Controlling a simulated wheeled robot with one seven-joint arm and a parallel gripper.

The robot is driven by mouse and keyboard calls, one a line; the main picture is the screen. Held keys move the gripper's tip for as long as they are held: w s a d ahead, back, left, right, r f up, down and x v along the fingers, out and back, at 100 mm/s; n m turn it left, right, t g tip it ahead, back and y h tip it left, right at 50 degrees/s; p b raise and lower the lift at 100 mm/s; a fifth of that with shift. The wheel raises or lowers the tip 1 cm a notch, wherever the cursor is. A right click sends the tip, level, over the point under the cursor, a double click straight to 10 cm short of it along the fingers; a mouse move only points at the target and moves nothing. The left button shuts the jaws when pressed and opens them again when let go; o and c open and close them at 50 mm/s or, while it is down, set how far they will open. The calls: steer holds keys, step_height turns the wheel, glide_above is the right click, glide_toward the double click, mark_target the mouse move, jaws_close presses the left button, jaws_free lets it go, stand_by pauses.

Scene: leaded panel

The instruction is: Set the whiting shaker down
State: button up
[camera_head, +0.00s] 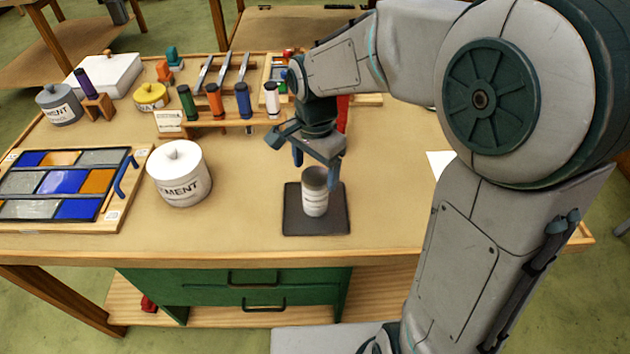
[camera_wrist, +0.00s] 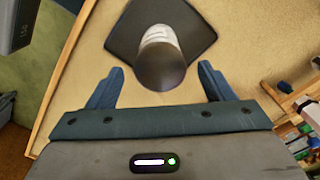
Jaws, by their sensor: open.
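The whiting shaker (camera_head: 315,196), a white ribbed cylinder with a dark grey top, stands upright on a dark square mat (camera_head: 295,222) near the table's front edge. My gripper (camera_head: 315,170) is open just above and around the shaker's top in the head view. In the wrist view the shaker (camera_wrist: 160,50) lies beyond and between the fingertips of my open gripper (camera_wrist: 160,80), with the dark mat (camera_wrist: 195,25) under it. No finger is seen touching the shaker there.
A white cement pot (camera_head: 180,175) stands left of the mat. A leaded glass panel (camera_head: 62,183) lies at far left. A rack with coloured bottles (camera_head: 213,101) stands behind. The tabletop (camera_head: 385,190) right of the mat is clear up to my arm.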

step_height(320, 180, up, 6)
steer(key=shift+d+f, duration=0.1)
steer(key=shift+f, duration=0.05)
steer(key=s+d+f+n+t, duration=0.1)
steer(key=s+d+n+t, duration=0.1)
steer(key=s+d+n, duration=0.7)
steer(key=shift+s+d+f+t, duration=0.4)
steer(key=shift+s+d, duration=1)
steer(key=shift+s, duration=0.7)
